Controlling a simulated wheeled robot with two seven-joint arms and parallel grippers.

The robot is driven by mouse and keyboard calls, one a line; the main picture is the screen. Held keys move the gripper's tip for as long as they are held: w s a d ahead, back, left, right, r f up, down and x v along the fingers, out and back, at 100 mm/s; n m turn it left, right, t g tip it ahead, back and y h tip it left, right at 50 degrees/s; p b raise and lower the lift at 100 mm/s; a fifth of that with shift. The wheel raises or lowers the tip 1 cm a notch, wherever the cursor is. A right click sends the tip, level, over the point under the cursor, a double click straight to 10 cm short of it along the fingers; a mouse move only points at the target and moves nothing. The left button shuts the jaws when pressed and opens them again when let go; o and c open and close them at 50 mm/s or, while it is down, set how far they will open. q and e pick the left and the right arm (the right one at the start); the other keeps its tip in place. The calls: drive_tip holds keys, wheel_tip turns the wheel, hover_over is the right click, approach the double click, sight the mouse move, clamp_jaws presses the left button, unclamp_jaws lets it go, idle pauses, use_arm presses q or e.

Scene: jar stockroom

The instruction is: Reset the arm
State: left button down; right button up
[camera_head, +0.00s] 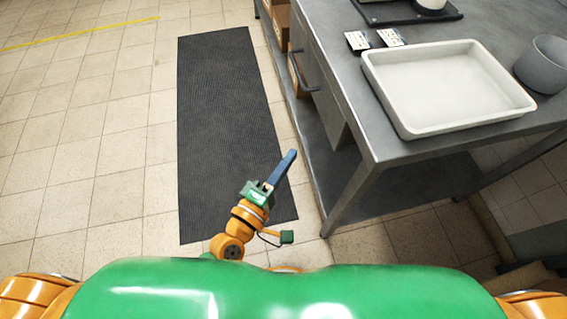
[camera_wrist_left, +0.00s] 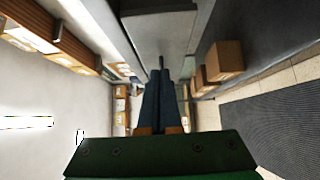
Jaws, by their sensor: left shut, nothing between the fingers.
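My left gripper (camera_head: 290,157) shows in the middle of the head view, with an orange arm, a green wrist and blue-grey fingers. The fingers point up and to the right, over the edge of the dark mat and left of the metal table. They are shut together with nothing between them. In the left wrist view the closed fingers (camera_wrist_left: 159,75) stand in the middle, above the green gripper body. My right gripper is not in view; only orange arm parts show at the lower corners of the head view.
A metal table (camera_head: 345,85) stands at the right, with an empty white tray (camera_head: 445,85), a grey bowl (camera_head: 545,65) and small cards (camera_head: 390,37) on it. A dark mat (camera_head: 225,120) lies on the tiled floor. Cardboard boxes (camera_wrist_left: 224,60) show in the wrist view. The left floor is clear.

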use_arm(q)
drive_tip(key=s+a+f+m+g+y+p, duration=0.2)
drive_tip(key=a+f+m+g+p, duration=0.15)
drive_tip(key=f, duration=0.35)
drive_tip(key=s+a+f+m+g+y+p, duration=0.2)
drive_tip(key=s+a+f+m+p, duration=0.15)
drive_tip(key=f, duration=0.45)
drive_tip(key=s+a+f+m+g+y+p, duration=0.2)
drive_tip(key=s+a+f+m+g, duration=0.1)
drive_tip(key=s, duration=0.8)
drive_tip(key=s+a+f+m+g+y+p, duration=0.2)
drive_tip(key=s+a+f+g, duration=0.4)
drive_tip(key=s, duration=0.5)
drive_tip(key=a+f+m+y, duration=0.1)
drive_tip(key=a+m, duration=0.1)
drive_tip(key=shift+a+f, duration=0.3)
